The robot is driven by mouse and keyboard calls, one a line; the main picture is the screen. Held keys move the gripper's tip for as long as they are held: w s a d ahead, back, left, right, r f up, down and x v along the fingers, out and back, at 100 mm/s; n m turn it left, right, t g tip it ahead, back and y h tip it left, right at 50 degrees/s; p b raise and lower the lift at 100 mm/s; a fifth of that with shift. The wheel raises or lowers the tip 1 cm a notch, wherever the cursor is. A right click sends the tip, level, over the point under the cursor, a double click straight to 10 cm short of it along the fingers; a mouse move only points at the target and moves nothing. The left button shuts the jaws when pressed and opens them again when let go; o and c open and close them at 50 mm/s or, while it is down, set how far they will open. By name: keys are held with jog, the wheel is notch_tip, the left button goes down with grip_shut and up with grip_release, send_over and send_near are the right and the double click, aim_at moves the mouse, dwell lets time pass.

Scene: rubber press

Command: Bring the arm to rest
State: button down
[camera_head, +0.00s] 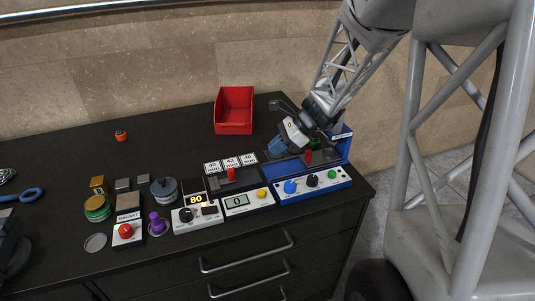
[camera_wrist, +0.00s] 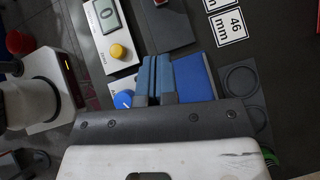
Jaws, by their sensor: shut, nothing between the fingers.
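My arm reaches in from the upper right in the head view. My gripper (camera_head: 277,148) hangs above the bench beside the blue press (camera_head: 312,187), near its upper left side. In the wrist view its two blue fingers (camera_wrist: 152,80) lie together with nothing visible between them. The press has a blue knob (camera_head: 290,187), a black knob (camera_head: 312,180) and a green button (camera_head: 332,174) on its front panel. My arm partly hides the back of the press. The blue knob also shows beside the fingers in the wrist view (camera_wrist: 123,99).
A red bin (camera_head: 234,110) stands at the back. A white gauge with a yellow knob (camera_head: 262,194) adjoins the press. The back left bench is mostly clear.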

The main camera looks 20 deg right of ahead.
jog(key=shift+s+d+r, duration=0.1)
jog(key=shift+d+r, duration=0.2)
dwell(0.4)
jog(key=s+a+r+n+h, duration=0.3)
jog(key=s+n, duration=0.3)
jog(key=s, duration=0.3)
jog(key=s+a+r+n+h, duration=0.3)
jog(key=s+n, duration=0.4)
jog(key=s, duration=0.3)
jog(key=s+a+r+n+h, duration=0.3)
jog(key=s+n, duration=0.4)
jog(key=s, duration=0.2)
jog(key=shift+s+r+t, duration=0.2)
jog(key=shift+r+t, duration=0.1)
jog(key=shift+r, duration=0.05)
jog(key=c, duration=1.8)
grip_release()
jog(key=shift+c, duration=0.2)
